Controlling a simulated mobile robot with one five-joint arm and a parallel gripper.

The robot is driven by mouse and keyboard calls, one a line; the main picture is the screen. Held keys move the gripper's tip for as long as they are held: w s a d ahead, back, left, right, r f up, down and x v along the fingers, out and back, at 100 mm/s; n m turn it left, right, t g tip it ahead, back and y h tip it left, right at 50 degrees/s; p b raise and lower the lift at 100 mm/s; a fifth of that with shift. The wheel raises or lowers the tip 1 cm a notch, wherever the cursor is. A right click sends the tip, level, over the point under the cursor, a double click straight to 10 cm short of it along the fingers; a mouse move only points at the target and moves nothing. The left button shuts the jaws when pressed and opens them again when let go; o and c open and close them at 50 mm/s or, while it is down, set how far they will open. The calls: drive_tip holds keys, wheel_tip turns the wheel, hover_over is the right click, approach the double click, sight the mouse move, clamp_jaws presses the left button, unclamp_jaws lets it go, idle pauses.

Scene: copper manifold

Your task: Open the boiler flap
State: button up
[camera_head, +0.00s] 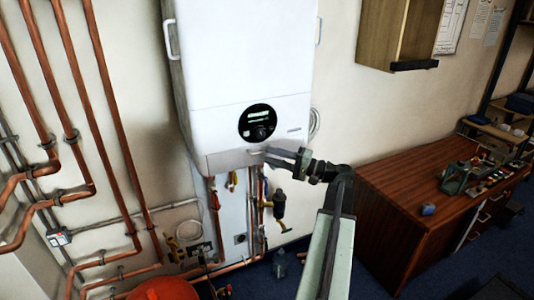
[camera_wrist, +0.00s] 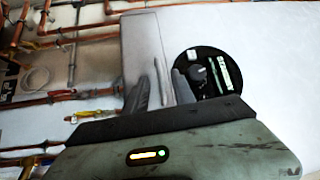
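The white boiler (camera_head: 250,55) hangs on the wall, with a round black dial panel (camera_head: 258,122) low on its front. The boiler flap (camera_head: 225,161) is the greyish strip along its bottom edge, with a small handle (camera_head: 256,151) near its middle. In the wrist view the flap (camera_wrist: 143,40) runs up the picture beside the dial panel (camera_wrist: 208,72). My gripper (camera_head: 268,155) is at the flap, close to the handle. Its fingers (camera_wrist: 160,82) stand apart, over the flap. Whether they touch the handle I cannot tell.
Copper pipes (camera_head: 101,110) run down the wall at left. Valves and a yellow-handled fitting (camera_head: 278,207) hang below the boiler. A red round object (camera_head: 163,289) is at the bottom. A wooden desk (camera_head: 400,190) stands at right, under a wall cabinet (camera_head: 385,30).

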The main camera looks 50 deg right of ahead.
sight(265, 154)
drive_tip(key=shift+x, duration=1.55)
drive_tip(key=shift+c, duration=0.3)
clamp_jaws()
